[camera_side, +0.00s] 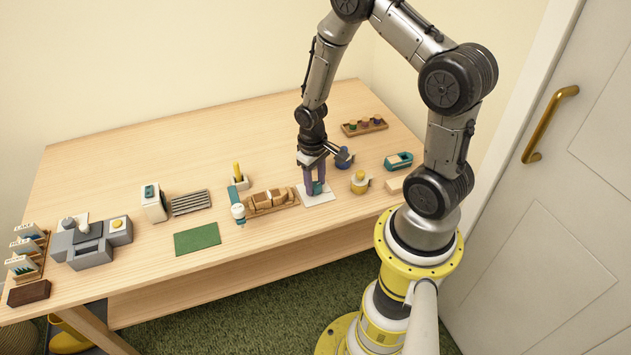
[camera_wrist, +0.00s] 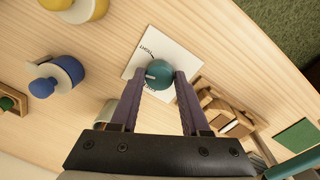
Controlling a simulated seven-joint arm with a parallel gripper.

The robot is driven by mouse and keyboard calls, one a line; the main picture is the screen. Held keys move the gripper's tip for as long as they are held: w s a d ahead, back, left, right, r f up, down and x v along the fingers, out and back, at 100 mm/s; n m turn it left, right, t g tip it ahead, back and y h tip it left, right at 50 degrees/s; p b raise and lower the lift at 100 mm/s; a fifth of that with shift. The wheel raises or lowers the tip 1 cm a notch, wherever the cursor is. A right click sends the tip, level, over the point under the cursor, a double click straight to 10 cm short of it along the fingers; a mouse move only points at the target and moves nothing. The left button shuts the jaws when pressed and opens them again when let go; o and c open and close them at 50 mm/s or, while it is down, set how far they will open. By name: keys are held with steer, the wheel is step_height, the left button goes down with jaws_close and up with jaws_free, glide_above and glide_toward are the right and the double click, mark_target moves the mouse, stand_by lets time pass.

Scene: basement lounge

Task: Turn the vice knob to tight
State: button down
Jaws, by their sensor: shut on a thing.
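The teal vice knob (camera_wrist: 160,74) is round and sits on a white square plate (camera_wrist: 182,48) in the wrist view. Dark lettering that seems to read "TIGHT" is on the plate above the knob, and more lettering is partly covered below it. A small pale mark shows on the knob's left side. My gripper (camera_wrist: 161,77) has a purple finger on each side of the knob and is shut on it. In the side view, my gripper (camera_side: 317,187) points down over the white plate (camera_side: 327,198), and the fingers hide most of the knob.
A blue jar (camera_side: 343,157) and a yellow jar (camera_side: 360,182) stand close right. A green mat (camera_side: 197,239) lies at front left. The back left of the table is clear.

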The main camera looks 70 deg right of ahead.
steer(key=m, duration=0.4)
steer(key=shift+w+m, duration=0.1)
steer(key=shift+m, duration=0.2)
steer(key=shift+m+g, duration=0.3)
steer(key=shift+m, duration=1.9)
steer(key=shift+c, duration=1.9)
jaws_free()
step_height(320, 180, up, 14)
steer(key=shift+w+a, duration=0.15)
steer(key=shift+w, duration=0.25)
steer(key=shift+f+y, duration=0.1)
steer(key=shift+y, duration=0.2)
